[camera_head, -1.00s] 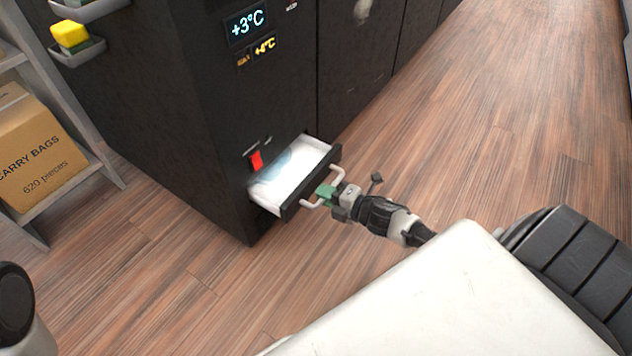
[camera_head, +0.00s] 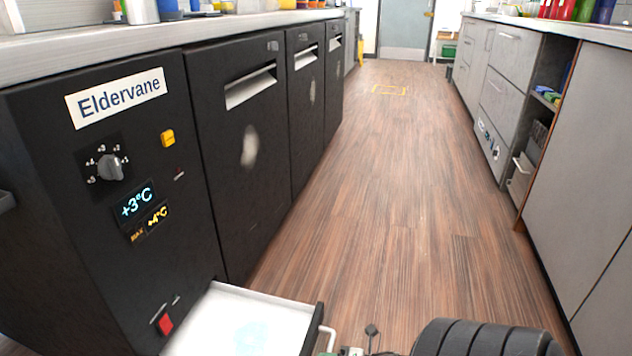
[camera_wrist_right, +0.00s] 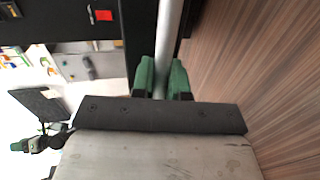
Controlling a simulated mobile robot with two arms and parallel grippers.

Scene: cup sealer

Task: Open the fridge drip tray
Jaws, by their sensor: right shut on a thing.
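The drip tray (camera_head: 235,318) is a white drawer with a black front, low on the black fridge unit (camera_head: 240,150). It stands pulled out in the head view, and the bottom edge of the picture cuts it off. Its grey bar handle (camera_head: 325,340) shows in part at the tray's front. In the right wrist view the handle bar (camera_wrist_right: 170,30) runs between the green fingers of my right gripper (camera_wrist_right: 164,80), which is shut on it. Only the top of this gripper shows in the head view (camera_head: 340,351).
A red switch (camera_head: 165,323) sits on the fridge panel beside the tray. The wood floor (camera_head: 400,220) along the aisle is clear. Grey cabinets (camera_head: 590,160) line the right side. A counter runs above the fridge.

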